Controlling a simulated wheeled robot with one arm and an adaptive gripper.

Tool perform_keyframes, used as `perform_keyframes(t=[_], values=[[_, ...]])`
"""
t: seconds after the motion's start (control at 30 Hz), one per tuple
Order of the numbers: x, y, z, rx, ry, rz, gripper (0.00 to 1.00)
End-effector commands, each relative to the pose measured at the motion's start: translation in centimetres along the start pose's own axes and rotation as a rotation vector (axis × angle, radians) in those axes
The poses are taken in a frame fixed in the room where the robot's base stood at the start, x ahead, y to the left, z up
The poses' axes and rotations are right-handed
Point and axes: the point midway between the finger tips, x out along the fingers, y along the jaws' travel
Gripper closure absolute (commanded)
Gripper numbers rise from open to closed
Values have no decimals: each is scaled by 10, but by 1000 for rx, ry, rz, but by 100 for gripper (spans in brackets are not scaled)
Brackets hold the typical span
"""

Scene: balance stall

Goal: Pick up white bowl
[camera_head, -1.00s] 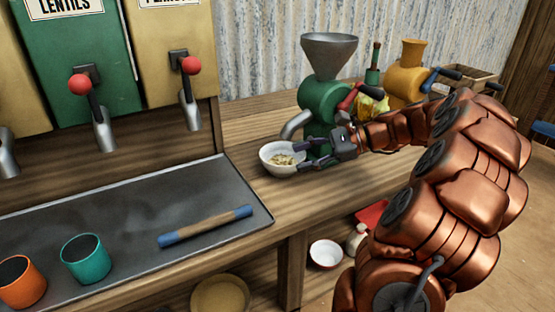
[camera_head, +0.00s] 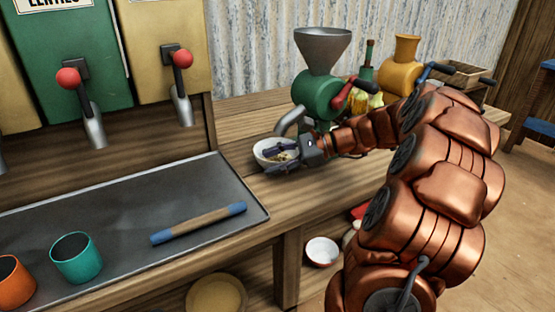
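A white bowl (camera_head: 259,157) with pale, grain-like contents stands on the wooden counter under the spout of the green grinder (camera_head: 318,97). My gripper (camera_head: 276,158) is at the bowl's right side, reaching in from the right. One dark finger extends over the bowl's inside and the other lies low along its outer front. The fingers look apart, with the bowl's near right wall between them. Whether they touch the wall is too small to tell. The bowl looks upright and on the counter.
Another white bowl (camera_head: 322,252) sits on the lower shelf. A metal tray (camera_head: 110,235) at left holds a teal cup (camera_head: 76,258), an orange cup (camera_head: 14,283) and a blue-ended rod (camera_head: 198,223). A yellow grinder (camera_head: 404,68) and a green bottle (camera_head: 367,62) stand behind my arm.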

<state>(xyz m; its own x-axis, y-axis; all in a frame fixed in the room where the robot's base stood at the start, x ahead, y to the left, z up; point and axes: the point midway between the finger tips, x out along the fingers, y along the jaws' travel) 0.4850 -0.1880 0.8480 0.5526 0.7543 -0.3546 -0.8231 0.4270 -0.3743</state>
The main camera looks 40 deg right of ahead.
Motion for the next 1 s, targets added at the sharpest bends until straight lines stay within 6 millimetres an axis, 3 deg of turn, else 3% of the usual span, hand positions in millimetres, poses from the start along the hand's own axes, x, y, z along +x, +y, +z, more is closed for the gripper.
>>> perform_keyframes(t=[0.07,0.4,1.0], values=[[0,0,0,0,0,0,65],[0,0,0,0,0,1,100],[-1,-1,4,1,0,2,100]])
